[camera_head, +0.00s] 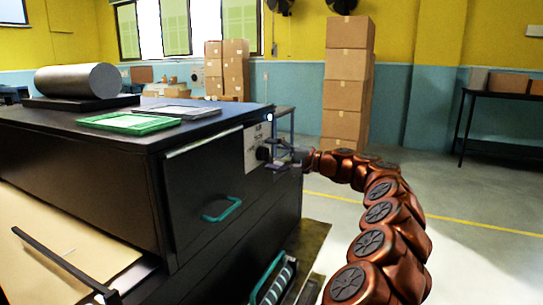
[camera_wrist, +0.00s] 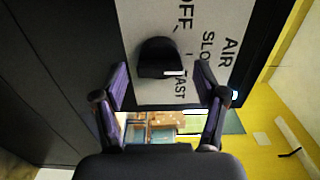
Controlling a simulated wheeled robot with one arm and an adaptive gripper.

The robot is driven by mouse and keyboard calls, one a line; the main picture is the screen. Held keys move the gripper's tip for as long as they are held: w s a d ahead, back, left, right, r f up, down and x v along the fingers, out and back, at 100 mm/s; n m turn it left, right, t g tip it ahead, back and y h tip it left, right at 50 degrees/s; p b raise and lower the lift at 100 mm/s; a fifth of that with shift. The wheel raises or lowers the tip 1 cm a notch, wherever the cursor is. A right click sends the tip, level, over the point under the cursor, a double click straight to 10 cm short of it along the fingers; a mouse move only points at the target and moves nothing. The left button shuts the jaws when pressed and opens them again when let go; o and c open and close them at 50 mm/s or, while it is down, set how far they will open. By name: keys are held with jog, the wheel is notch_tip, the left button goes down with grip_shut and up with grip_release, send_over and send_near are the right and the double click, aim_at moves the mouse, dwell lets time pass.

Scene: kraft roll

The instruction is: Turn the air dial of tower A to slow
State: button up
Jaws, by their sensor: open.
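The black air dial (camera_wrist: 157,55) sits on a pale panel (camera_wrist: 130,20) marked AIR, OFF, SLOW and FAST in the wrist view. Its short white mark is at the dial's lower right, near the word FAST; its exact setting is hard to tell. My gripper (camera_wrist: 162,72) is open, with one purple-padded finger on each side of the dial. I cannot tell whether either finger touches it. In the head view, my gripper (camera_head: 284,157) is at the panel (camera_head: 252,143) on the dark cabinet's side, close to the dial (camera_head: 263,153). No tower letter is readable.
The dark cabinet (camera_head: 110,185) carries a grey roll (camera_head: 78,80) and a green tray (camera_head: 130,122). A teal handle (camera_head: 222,210) is on its side. Stacked cartons (camera_head: 346,85) stand behind. Floor to the right is clear up to a dark table (camera_head: 500,95).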

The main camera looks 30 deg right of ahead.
jog(key=v, duration=1.1)
jog(key=shift+s+d, duration=0.25)
jog(key=shift+s, duration=0.05)
